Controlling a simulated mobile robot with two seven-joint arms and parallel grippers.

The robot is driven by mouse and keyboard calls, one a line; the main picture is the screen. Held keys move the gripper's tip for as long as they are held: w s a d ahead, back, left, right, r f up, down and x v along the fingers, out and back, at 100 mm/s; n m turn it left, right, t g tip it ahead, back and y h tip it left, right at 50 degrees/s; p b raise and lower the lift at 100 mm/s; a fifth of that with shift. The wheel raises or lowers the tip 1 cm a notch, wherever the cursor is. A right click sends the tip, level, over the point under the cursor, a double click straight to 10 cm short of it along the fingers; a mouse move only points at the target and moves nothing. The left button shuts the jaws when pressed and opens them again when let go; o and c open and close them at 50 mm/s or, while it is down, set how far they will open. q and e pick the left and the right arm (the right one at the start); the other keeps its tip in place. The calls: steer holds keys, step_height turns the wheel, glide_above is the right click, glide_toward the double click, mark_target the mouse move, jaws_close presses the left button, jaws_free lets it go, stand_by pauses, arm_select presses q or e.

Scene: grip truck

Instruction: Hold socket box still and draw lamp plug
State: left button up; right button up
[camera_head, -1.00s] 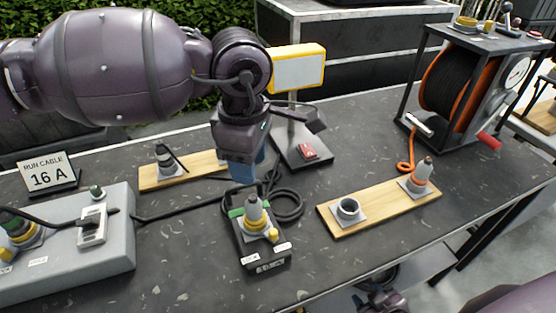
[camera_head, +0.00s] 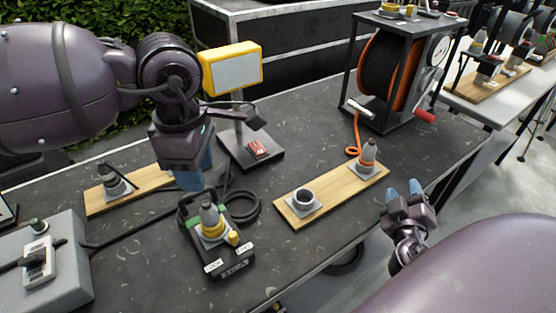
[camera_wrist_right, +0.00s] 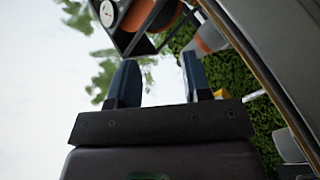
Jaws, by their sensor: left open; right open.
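The black socket box (camera_head: 237,264) stands on the dark table in the head view, with white labels on its front. A grey plug with a yellow collar (camera_head: 210,222) stands upright in its top. My left gripper (camera_head: 190,182), with blue fingers pointing down, hangs just behind the box, apart from the plug. It is open, though its finger gap is hard to see. My right gripper (camera_head: 403,190) is open and empty off the table's front edge, to the right of the box. Its two separated fingers show in the right wrist view (camera_wrist_right: 155,85).
A yellow work lamp (camera_head: 232,68) stands behind the box. A wooden board (camera_head: 335,192) with a socket and an orange-ringed plug lies right of it, another board (camera_head: 150,180) left. A grey box (camera_head: 62,280) is at far left. A cable reel (camera_head: 385,75) stands at back right.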

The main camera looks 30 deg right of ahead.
steer(key=w+a+r+n+t+y, duration=0.1)
steer(key=w+n+t, duration=0.1)
steer(key=w, duration=0.1)
steer(key=w+a+r+n+t+y, duration=0.1)
steer(key=w+a+n+y, duration=0.1)
steer(key=w+n, duration=0.1)
steer(key=w+a+r+n+t+y, duration=0.1)
steer(key=w+a+n+t, duration=0.1)
steer(key=w+n, duration=0.1)
steer(key=shift+w+t+y, duration=0.3)
steer(key=shift+y, duration=0.1)
steer(key=w+a+r+m+g+y, duration=0.45)
steer(key=w+a+m+y, duration=0.35)
steer(key=a+m+y, duration=0.45)
steer(key=w+a+r+m+g+y, duration=0.3)
steer(key=w+a+m+g+y, duration=0.3)
steer(key=w+a+m+y, duration=0.65)
steer(key=s+d+f+g+h, duration=0.3)
steer(key=s+f+g, duration=0.3)
steer(key=shift+n, duration=0.3)
steer(key=x, duration=1)
steer(key=shift+s+a, duration=0.15)
steer(key=shift+a, duration=0.25)
